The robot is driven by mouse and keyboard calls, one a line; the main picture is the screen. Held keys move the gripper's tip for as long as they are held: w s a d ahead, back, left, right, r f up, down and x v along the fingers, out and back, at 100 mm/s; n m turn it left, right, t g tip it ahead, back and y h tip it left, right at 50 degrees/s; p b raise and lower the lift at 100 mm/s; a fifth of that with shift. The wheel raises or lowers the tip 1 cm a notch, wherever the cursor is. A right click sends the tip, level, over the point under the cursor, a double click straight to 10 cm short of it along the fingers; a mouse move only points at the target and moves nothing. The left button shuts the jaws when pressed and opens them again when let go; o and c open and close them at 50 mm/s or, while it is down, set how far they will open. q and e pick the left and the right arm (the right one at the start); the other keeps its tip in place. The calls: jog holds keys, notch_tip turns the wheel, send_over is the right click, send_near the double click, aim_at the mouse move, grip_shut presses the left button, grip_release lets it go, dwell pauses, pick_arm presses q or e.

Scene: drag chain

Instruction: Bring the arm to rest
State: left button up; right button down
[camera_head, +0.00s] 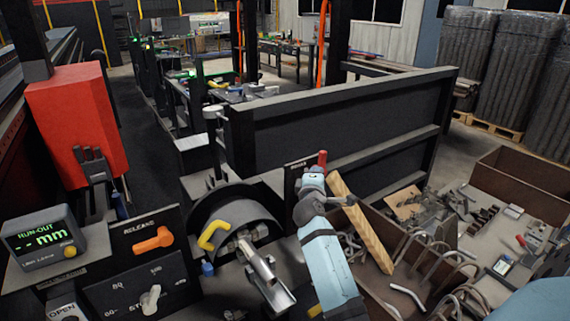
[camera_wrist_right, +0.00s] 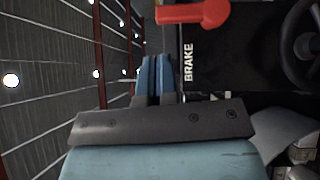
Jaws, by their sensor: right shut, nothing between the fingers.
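My right arm (camera_head: 332,268) is light blue and reaches up from the bottom of the head view. Its gripper (camera_head: 313,176) points away from me, close to a black panel with a red handle (camera_head: 323,158). In the right wrist view the two blue fingers of the gripper (camera_wrist_right: 156,62) lie together with nothing between them. The red handle (camera_wrist_right: 195,12) is beyond and right of the fingertips, apart from them in that view, above the word BRAKE. My left gripper is in neither view.
A wooden bar (camera_head: 361,222) leans just right of my gripper. Bent metal hooks (camera_head: 430,255) fill a bin there. Left are a yellow handle (camera_head: 212,235), a metal chute (camera_head: 265,275), an orange RELEASE handle (camera_head: 153,240) and a RUN-OUT display (camera_head: 40,238). A dark barrier (camera_head: 340,120) stands behind.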

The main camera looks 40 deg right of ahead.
jog(key=s+a+f+t+y+p, duration=0.1)
jog(key=s+a+f+y, duration=0.35)
jog(key=a+f, duration=0.35)
jog(key=s+a+f+t+y+p, duration=0.1)
jog(key=s+a+f+y, duration=0.3)
jog(key=a+f, duration=0.45)
jog(key=s+a+f+m+g+y+p, duration=0.1)
jog(key=s+a+f+m+y, duration=0.2)
jog(key=s+a, duration=0.6)
jog(key=s+a+f+m+g+y+p, duration=0.1)
jog(key=s+a+f+m+g+y, duration=0.1)
jog(key=s+a+f+y, duration=0.4)
jog(key=s+a, duration=0.3)
jog(key=shift+s+a+m, duration=0.25)
jog(key=shift+s+m, duration=0.15)
